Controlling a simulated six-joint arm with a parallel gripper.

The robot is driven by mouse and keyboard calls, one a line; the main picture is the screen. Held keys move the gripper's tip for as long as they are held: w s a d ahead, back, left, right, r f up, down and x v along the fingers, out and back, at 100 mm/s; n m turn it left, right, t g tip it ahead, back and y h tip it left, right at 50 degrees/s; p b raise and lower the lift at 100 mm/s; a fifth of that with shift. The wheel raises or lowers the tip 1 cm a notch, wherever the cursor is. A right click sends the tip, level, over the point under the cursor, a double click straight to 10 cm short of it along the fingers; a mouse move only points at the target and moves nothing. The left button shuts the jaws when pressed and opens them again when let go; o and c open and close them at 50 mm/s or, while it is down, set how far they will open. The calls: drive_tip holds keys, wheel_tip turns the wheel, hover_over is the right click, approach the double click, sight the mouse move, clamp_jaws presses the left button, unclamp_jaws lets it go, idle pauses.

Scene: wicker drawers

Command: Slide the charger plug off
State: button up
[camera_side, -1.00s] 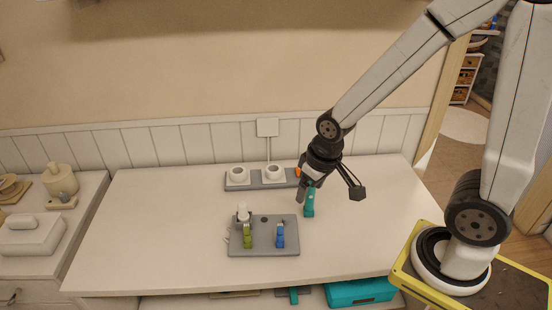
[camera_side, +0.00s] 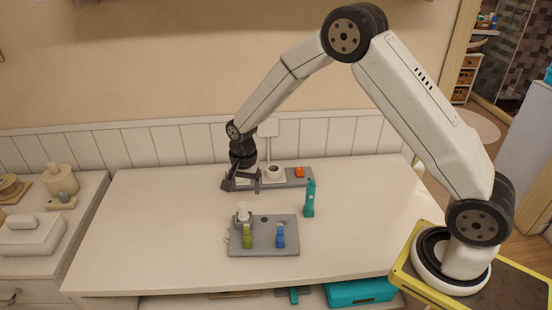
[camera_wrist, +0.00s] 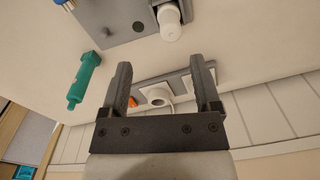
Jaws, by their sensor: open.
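A grey strip (camera_side: 300,177) lies at the back of the table, with an orange switch (camera_side: 299,172) at its right end. I cannot tell for sure which white piece is the charger plug. My gripper (camera_side: 242,184) is at the strip's left end, fingers apart; the arm mostly hides the second white piece there. In the wrist view the open, empty fingers (camera_wrist: 160,70) frame part of the strip.
A grey plate (camera_side: 264,246) at the front holds a white-topped piece (camera_side: 242,212), a green piece (camera_side: 247,237) and a blue piece (camera_side: 280,237). The table's left part is clear. A panelled wall stands behind.

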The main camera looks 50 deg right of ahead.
sight(242, 204)
drive_tip(key=shift+w+a+f+m, duration=0.15)
drive_tip(key=shift+w+f+m, duration=0.55)
drive_tip(key=shift+w+f, duration=0.25)
drive_tip(key=shift+s, duration=0.1)
drive_tip(key=shift+f, duration=0.1)
drive_tip(key=shift+f, duration=3.8)
clamp_jaws()
